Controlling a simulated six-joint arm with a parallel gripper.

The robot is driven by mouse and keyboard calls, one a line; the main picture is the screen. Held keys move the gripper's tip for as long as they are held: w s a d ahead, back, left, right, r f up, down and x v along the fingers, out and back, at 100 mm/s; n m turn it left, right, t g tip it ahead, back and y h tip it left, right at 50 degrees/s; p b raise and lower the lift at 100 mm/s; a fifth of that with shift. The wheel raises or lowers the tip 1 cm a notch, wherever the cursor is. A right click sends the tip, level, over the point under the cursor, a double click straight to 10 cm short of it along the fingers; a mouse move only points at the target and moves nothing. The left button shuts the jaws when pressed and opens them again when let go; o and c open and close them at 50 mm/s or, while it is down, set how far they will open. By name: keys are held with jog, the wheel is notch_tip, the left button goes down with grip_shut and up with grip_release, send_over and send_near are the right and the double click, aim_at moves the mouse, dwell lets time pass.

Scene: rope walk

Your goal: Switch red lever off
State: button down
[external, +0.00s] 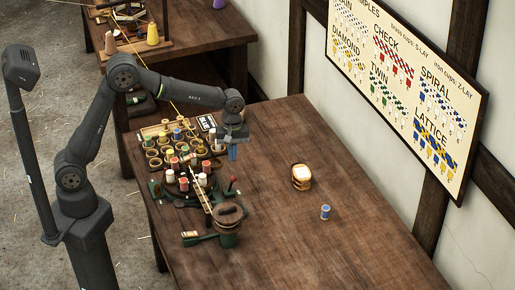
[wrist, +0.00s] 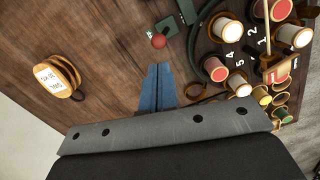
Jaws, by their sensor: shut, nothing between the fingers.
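The red lever is a small red ball knob (wrist: 158,41) on a short stem, standing beside a dark green metal bracket. It also shows in the external view as a red knob (external: 232,179) at the right side of the green machine. My gripper (external: 233,156) points down above the table, behind the lever in the external view. Its blue fingers (wrist: 159,67) are together and empty. In the wrist view the fingertips lie just below the red knob in the picture, apart from it as far as I can tell. The lever's base is partly hidden.
A numbered board with several thread spools (wrist: 215,68) stands close beside the lever. A wooden-ended reel (external: 301,177) and a blue spool (external: 325,212) stand on the table to the right. A round wooden-topped pot (external: 229,215) is in front. The table's right side is mostly clear.

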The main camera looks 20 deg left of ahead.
jog(key=shift+w+d+r, duration=0.1)
jog(key=shift+w+r, duration=0.05)
jog(key=shift+r, duration=0.7)
jog(key=shift+w+d+r, duration=0.1)
jog(key=shift+w+r, duration=0.05)
jog(key=shift+r, duration=0.65)
send_near(231, 184)
jog(key=shift+t+h, duration=0.9)
jog(key=shift+s+a+f, duration=0.35)
jog(key=shift+a+f, duration=0.05)
jog(key=shift+f, duration=0.25)
jog(key=shift+s+a+f, duration=0.35)
jog(key=shift+a+f, duration=0.1)
jog(key=shift+f, duration=0.15)
jog(key=shift+s+a+f, duration=0.35)
jog(key=shift+a+f, duration=0.05)
jog(key=shift+f, duration=0.25)
jog(key=shift+s+a+f+t+h, duration=0.35)
jog(key=shift+s+a+f, duration=0.05)
jog(key=shift+s+a, duration=0.2)
jog(key=shift+s+a+f+t+h, duration=0.35)
jog(key=shift+s+a+f, duration=0.05)
jog(key=shift+s+a, duration=0.15)
jog(key=shift+s+a+f+t+h, duration=0.15)
jog(key=shift+f+t+h, duration=0.05)
jog(key=shift+t+h, duration=0.1)
